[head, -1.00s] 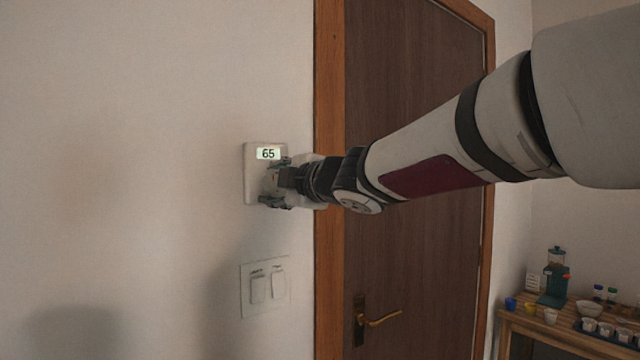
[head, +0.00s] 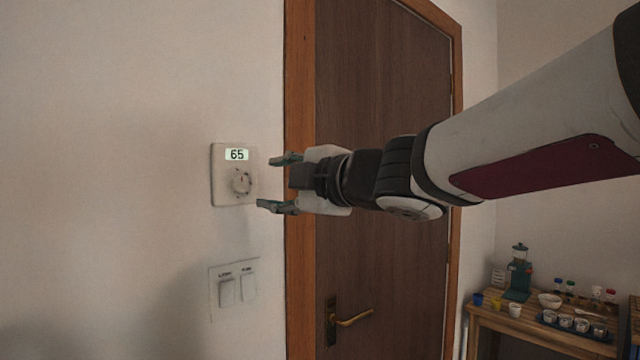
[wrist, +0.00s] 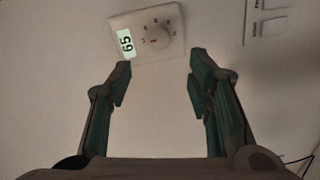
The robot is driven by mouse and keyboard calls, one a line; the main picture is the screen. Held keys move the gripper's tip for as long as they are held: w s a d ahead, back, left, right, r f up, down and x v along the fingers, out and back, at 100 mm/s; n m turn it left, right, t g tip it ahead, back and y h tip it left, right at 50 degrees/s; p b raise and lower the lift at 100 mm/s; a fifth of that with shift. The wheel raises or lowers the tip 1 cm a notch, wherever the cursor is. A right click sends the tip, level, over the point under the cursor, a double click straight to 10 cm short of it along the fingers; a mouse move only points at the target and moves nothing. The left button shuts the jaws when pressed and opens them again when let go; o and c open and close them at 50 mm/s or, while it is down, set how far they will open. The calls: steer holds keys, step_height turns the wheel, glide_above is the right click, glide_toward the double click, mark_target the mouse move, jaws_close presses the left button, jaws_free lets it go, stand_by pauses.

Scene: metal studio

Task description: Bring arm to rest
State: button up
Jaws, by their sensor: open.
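My gripper (head: 274,183) is open and empty, with its two green-tipped fingers apart and pointing at the wall. It is in front of the door frame, just right of a white thermostat (head: 219,190), and clear of its dial (head: 242,181). The thermostat's lit display (head: 236,155) reads 65. In the wrist view my gripper (wrist: 158,70) has its fingers spread, and the thermostat (wrist: 171,45) shows beyond the fingertips at the top, turned sideways. My arm reaches in from the right edge in the head view.
A double light switch plate (head: 234,290) is on the wall below the thermostat. A brown door (head: 385,90) with a brass handle (head: 354,318) stands behind my arm. A wooden table (head: 490,317) at the lower right holds a green grinder (head: 518,275), cups and bowls.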

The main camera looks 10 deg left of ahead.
steer(key=shift+s+d, duration=0.15)
steer(key=s+d+f+m+t+h, duration=0.1)
steer(key=d+f+m+h, duration=0.3)
steer(key=d, duration=0.4)
steer(key=s+d+f+m+h, duration=0.1)
steer(key=s+d+m+h, duration=0.1)
steer(key=d+m+h, duration=0.5)
steer(key=s+d+f+m+t+h, duration=0.1)
steer(key=d+f+m, duration=0.25)
steer(key=d, duration=0.65)
steer(key=s+d+f+m+g+h+p, duration=0.1)
steer(key=s+d+f+m+g+h, duration=0.1)
steer(key=s+d+f+m+g, duration=0.55)
steer(key=s+f+m+g, duration=0.1)
steer(key=s+f, duration=0.4)
steer(key=s, duration=0.3)
steer(key=s+f+m+g+y, duration=0.1)
steer(key=s+f+m, duration=0.1)
steer(key=s+f, duration=0.3)
steer(key=s, duration=0.4)
steer(key=shift+a+p, duration=0.3)
steer(key=shift+p, duration=0.1)
